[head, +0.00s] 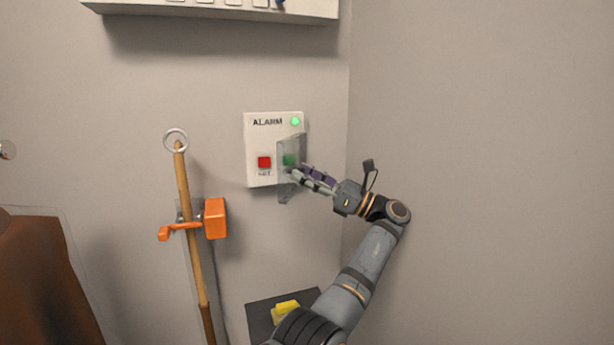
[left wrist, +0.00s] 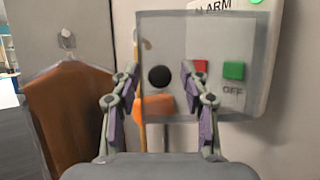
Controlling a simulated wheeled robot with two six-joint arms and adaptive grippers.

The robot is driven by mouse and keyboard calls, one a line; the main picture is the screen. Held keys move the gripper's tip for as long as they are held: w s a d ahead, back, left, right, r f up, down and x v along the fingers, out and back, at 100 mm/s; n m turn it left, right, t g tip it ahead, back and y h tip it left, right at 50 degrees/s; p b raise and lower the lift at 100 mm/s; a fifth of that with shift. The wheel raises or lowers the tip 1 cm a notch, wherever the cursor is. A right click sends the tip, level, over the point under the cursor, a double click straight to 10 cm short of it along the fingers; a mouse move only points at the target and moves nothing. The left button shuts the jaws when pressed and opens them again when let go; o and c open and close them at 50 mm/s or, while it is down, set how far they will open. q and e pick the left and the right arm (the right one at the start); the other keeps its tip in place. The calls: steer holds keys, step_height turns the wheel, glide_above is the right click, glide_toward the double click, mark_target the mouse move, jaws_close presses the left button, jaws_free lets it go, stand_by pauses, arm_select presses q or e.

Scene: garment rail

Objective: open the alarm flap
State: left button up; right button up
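The white alarm panel (head: 253,175) is on the wall, with a red button (head: 264,162), a green button (head: 289,160) and a lit green lamp (head: 295,121). The clear alarm flap (head: 287,189) stands out from the panel near its right side, partly swung open, in front of the green button. In the left wrist view the flap (left wrist: 215,45) fills the middle, with a round black knob (left wrist: 159,76). My left gripper (head: 300,170) is at the flap's right face. Its fingers (left wrist: 159,74) are apart, one on each side of the knob; contact is unclear. My right gripper is out of view.
A wooden pole (head: 184,188) with a ring stands left of the panel in an orange clamp (head: 214,218). A brown garment (head: 40,275) hangs further left. A white unit (head: 215,9) juts out above. A dark surface (head: 262,319) with a yellow item (head: 286,307) is below. The right wall is bare.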

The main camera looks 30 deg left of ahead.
arm_select(q)
steer(key=shift+r, duration=0.15)
step_height(320, 180, up, 10)
stand_by(0.3)
steer(key=shift+f, duration=0.2)
